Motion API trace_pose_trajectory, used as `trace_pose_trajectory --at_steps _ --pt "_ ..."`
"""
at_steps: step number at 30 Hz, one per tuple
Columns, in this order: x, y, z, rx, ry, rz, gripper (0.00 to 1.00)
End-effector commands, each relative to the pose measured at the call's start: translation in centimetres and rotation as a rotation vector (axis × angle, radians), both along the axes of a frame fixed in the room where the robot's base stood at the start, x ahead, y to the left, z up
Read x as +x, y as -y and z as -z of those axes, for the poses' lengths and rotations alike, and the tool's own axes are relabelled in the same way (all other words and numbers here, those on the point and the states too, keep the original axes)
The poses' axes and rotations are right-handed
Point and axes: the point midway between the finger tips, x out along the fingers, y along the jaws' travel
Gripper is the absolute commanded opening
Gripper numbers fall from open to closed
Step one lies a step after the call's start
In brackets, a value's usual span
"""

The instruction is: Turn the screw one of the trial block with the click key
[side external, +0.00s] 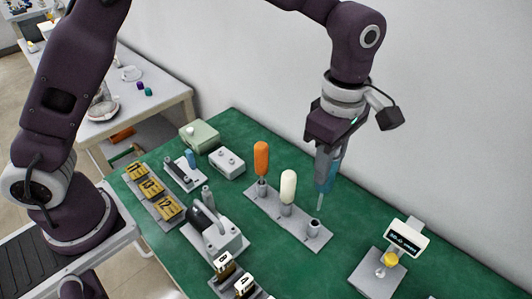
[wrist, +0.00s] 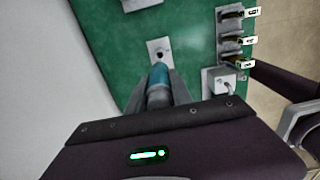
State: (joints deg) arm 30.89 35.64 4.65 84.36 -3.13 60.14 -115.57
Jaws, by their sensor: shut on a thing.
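My gripper (side external: 327,150) points down and is shut on the teal handle of the click key (side external: 326,172), which also shows between the fingers in the wrist view (wrist: 157,78). The key hangs about upright. Its thin grey shaft ends close above the empty socket at the near end of the grey tool stand (side external: 258,199). That end also shows in the wrist view (wrist: 154,45). I cannot tell whether the tip is clear of the socket. I cannot tell for certain which piece is the trial block, and screw one cannot be made out.
Orange-handled (side external: 262,158) and white-handled (side external: 288,186) tools stand in the tool stand. A display unit with a yellow knob (side external: 391,259) is at right. A grey handled fixture (side external: 215,238), numbered blocks (side external: 153,190) and a green box (side external: 199,136) are at left. A wall runs behind.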

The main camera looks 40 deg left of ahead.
Motion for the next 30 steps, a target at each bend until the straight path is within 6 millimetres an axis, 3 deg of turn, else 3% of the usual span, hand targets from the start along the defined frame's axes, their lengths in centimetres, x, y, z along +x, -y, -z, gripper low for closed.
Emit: trace_pose_trajectory --at_steps 4,9,17,26,30 --pt "0.1 0.1 -1.5 -0.003 0.005 0.0 0.0" --pt "0.1 0.1 -6.1 -0.003 0.006 0.001 0.0" --pt "0.1 0.0 -10.9 -0.001 0.004 0.0 0.0" --pt "1.9 -5.2 -10.8 0.02 -0.002 -0.308 0.0" --pt "2.9 -9.3 -10.6 0.03 -0.001 -0.543 0.0"
